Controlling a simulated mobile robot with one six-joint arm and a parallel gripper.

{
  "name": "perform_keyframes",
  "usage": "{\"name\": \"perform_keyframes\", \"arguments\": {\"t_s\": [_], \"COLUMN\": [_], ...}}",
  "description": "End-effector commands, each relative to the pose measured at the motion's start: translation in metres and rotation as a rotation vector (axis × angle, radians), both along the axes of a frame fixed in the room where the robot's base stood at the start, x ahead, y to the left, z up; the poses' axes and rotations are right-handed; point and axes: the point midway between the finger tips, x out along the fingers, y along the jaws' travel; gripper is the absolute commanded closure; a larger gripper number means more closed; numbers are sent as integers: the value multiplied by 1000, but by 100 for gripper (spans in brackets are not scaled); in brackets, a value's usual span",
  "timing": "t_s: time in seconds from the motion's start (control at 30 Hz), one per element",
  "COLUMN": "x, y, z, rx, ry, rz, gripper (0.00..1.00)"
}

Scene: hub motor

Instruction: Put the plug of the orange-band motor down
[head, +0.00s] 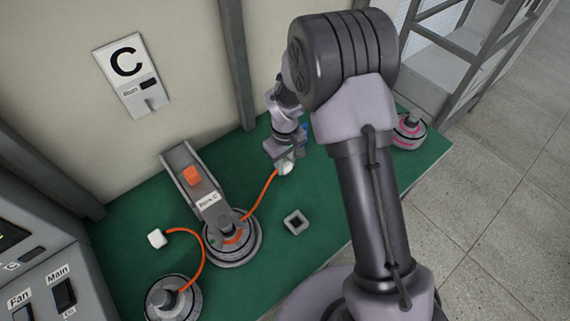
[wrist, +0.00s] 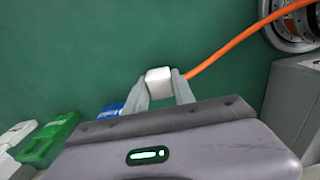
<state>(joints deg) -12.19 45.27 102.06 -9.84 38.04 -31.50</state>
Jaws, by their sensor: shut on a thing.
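My gripper (head: 285,158) is shut on a white plug (head: 287,168) above the green table, right of the orange-band motor (head: 232,238). In the wrist view, the plug (wrist: 158,82) sits between my two fingertips (wrist: 160,88). An orange cable (head: 262,194) runs from the plug to the orange-band motor; the cable (wrist: 235,46) also shows in the wrist view, leading to a motor at the upper right (wrist: 298,28). I cannot tell whether the plug touches the table.
A second motor (head: 172,300) has a loose white plug (head: 157,239). A square socket-like piece (head: 296,222) lies on the green table (head: 125,205). A pink-band motor (head: 409,130) stands right.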

Motion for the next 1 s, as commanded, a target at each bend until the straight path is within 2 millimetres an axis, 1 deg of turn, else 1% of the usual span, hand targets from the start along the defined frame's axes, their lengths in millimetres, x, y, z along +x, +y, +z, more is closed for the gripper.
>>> {"name": "perform_keyframes", "arguments": {"t_s": [0.13, 0.17, 0.2, 0.27, 0.53, 0.63, 0.67, 0.9, 1.0], "x": [0, 0, 0, 0, 0, 0, 0, 1, 0], "y": [0, 0, 0, 0, 0, 0, 0, 0, 0], "z": [-3, -4, -3, -3, -2, 7, 13, 83, 104], "rx": [0, 0, 0, 0, 0, 1, 0, 1, 0], "ry": [0, 0, 0, 0, 0, -1, -1, -3, -2], "rz": [0, 0, 0, 0, 0, 0, 0, 0, 0], "gripper": [100, 68, 60, 48, 48, 48, 48, 48, 48]}}
